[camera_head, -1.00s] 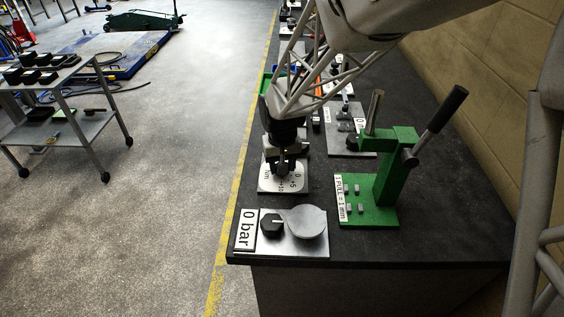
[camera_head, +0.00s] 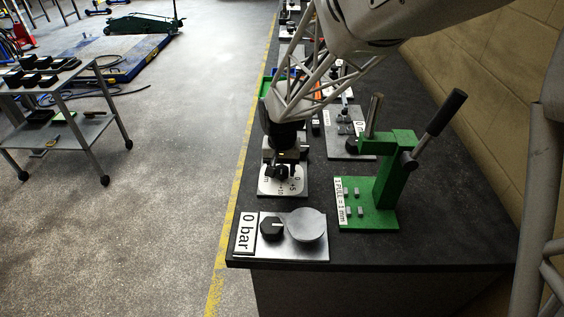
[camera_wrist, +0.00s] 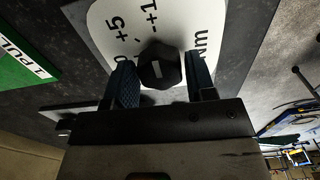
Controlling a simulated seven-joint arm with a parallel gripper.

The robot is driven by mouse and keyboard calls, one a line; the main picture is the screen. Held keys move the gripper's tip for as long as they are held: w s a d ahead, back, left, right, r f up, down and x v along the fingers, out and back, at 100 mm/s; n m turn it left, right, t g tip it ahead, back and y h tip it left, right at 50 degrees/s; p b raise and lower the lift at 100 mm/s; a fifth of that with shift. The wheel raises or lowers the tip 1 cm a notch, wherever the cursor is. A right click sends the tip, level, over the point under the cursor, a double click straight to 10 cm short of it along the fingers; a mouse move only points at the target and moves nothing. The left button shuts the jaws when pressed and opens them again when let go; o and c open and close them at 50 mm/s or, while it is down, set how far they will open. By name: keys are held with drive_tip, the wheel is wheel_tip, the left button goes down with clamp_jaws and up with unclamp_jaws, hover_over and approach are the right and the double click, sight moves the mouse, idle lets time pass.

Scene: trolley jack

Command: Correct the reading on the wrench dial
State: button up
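The wrench dial is a black faceted knob (camera_wrist: 160,68) with a short white mark, on a white plate (camera_wrist: 108,12) printed with 0, +5, a partly hidden negative number and Nm. In the head view the knob (camera_head: 280,172) is below my gripper (camera_head: 284,158), and the plate (camera_head: 296,187) lies on the dark bench. In the wrist view my gripper (camera_wrist: 161,65) has its two blue-padded fingers apart, one on each side of the knob. It looks open, with nothing held. The arm and fingers hide part of the plate.
A plate reading 0 bar (camera_head: 244,232), with a black knob and round disc, is at the near bench end. A green lever press (camera_head: 386,180) stands to the right. Another labelled plate (camera_head: 346,146) lies behind. The bench edge is close on the left.

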sight(281, 169)
drive_tip(key=o, duration=0.3)
drive_tip(key=shift+r, duration=0.15)
drive_tip(key=shift+r, duration=3.75)
